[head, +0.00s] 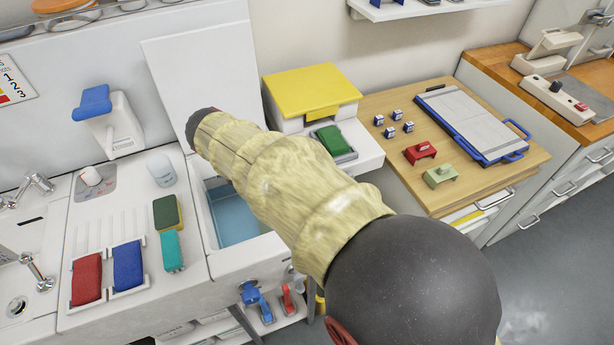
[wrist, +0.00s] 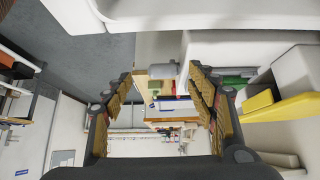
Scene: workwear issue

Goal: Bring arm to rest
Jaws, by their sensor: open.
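My arm (head: 290,190), in a pale yellow sleeve with a dark rounded joint, reaches from the lower right toward the upper left across the head view. Its far end is over the white counter, in front of a raised white panel. My gripper is hidden there in the head view. In the wrist view my gripper (wrist: 162,78) is open, its two fingers apart at left and right. Nothing is held between them; the room's furniture shows small through the gap.
An open blue basin (head: 232,216) lies below the arm. A yellow-lidded box (head: 312,88) and a green pad (head: 332,139) stand close on its right. Red (head: 87,279) and blue (head: 128,266) pads lie on the left counter. Floor is open at the lower right.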

